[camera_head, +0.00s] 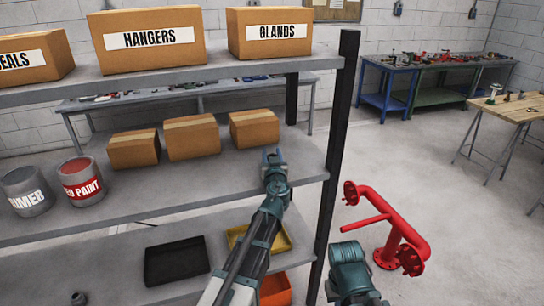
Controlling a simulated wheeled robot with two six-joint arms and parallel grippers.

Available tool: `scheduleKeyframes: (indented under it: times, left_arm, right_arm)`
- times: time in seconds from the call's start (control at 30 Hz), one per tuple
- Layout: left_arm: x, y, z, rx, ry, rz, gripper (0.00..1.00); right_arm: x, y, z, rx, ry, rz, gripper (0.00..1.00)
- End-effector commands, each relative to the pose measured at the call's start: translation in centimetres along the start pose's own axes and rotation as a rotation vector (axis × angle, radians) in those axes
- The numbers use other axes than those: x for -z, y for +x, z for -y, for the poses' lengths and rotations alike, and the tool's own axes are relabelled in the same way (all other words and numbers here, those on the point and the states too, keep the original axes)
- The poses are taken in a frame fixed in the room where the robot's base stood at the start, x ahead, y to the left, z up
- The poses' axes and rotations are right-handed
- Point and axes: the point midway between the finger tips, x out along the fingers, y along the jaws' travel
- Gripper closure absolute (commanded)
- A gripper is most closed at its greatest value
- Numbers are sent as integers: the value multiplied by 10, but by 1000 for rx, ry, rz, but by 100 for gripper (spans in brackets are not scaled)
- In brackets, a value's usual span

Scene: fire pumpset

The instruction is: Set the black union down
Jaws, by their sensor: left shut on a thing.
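My left gripper (272,155) is over the middle shelf, in front of the right-hand small cardboard box. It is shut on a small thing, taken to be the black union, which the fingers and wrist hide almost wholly. I cannot tell whether the thing touches the shelf. The middle shelf board (215,180) is bare to the left of the gripper. A teal part of my right arm shows at the lower right; its gripper is not in view.
Cardboard boxes (193,137) stand at the back of the middle shelf, paint cans (82,182) at its left. A black tray (177,260), a yellow tray (283,240) and a small dark fitting (78,298) are lower down. A dark post (333,160) and red pipework (395,245) stand right.

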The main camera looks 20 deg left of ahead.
Motion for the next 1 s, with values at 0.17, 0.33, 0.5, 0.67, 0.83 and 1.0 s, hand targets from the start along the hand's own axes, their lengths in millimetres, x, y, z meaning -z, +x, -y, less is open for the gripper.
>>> scheduleKeyframes:
  times: [0.17,0.33,0.5,0.67,0.83,1.0]
  left_arm:
    - [-3,0,0,0,0,0,45]
    - [-3,0,0,0,0,0,25]
    - [-3,0,0,0,0,0,25]
    - [2,-3,0,-1,0,0,25]
    - [0,-37,1,-2,0,0,25]
    - [0,-73,1,-2,0,0,25]
  right_arm:
    - [0,3,0,0,0,0,100]
    - [0,3,0,0,0,0,100]
    - [0,3,0,0,0,0,100]
    - [0,-2,0,0,0,0,100]
    - [0,0,0,0,0,0,100]
    - [0,0,0,0,0,0,100]
